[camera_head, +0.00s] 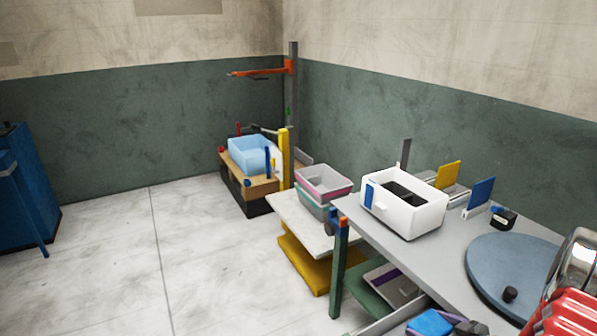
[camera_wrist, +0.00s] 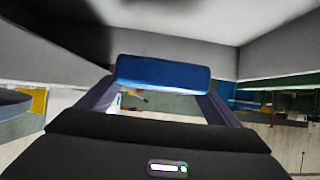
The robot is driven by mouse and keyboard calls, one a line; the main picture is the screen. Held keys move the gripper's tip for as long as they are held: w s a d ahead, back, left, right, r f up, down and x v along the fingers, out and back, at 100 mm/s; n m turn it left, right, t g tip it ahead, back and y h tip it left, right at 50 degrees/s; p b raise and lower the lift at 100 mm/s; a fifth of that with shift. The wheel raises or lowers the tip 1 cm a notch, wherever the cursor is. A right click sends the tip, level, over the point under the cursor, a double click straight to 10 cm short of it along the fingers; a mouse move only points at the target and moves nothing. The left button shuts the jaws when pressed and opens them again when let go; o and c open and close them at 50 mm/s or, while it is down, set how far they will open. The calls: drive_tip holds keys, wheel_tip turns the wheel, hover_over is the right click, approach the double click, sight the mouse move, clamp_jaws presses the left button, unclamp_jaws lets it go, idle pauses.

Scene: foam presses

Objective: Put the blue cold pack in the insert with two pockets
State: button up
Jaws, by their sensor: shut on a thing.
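My gripper (camera_wrist: 163,78) is shut on the blue cold pack (camera_wrist: 163,73), which lies crosswise between the two fingers in the wrist view. In the head view my gripper cannot be made out clearly. A blue block (camera_head: 430,323) shows there at the bottom edge, beside dark parts; I cannot tell whether it is the held pack. A white box (camera_head: 412,219) with dark openings in its top and a blue patch on its side stands on the grey table. It looks like the insert with pockets, but the pocket count is unclear.
The grey table (camera_head: 425,255) also bears a round blue-grey disc (camera_head: 510,270) and upright yellow (camera_head: 447,175) and blue (camera_head: 481,192) plates. Stacked bins (camera_head: 323,182) stand to its left. Grey surfaces (camera_wrist: 265,45) rise close around my gripper. The floor at left is clear.

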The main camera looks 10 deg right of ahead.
drive_tip(key=w+a+r+m+h, duration=0.2)
drive_tip(key=w+a+r, duration=1)
drive_tip(key=w, duration=0.2)
drive_tip(key=a+r+m+h, duration=0.1)
drive_tip(key=a+r, duration=0.2)
drive_tip(key=a, duration=0.6)
drive_tip(key=a+r+h, duration=0.1)
drive_tip(key=a+r, duration=0.3)
drive_tip(key=a, duration=0.5)
drive_tip(key=shift+s+a+r+m+t, duration=0.15)
drive_tip(key=shift+a+r+m+t, duration=0.15)
drive_tip(key=shift+a+m, duration=0.1)
drive_tip(key=shift+d+r, duration=0.1)
wheel_tip(320, 180, up, 10)
drive_tip(key=w+m+h, duration=0.2)
drive_tip(key=m+h, duration=0.1)
drive_tip(key=shift+w+h, duration=0.3)
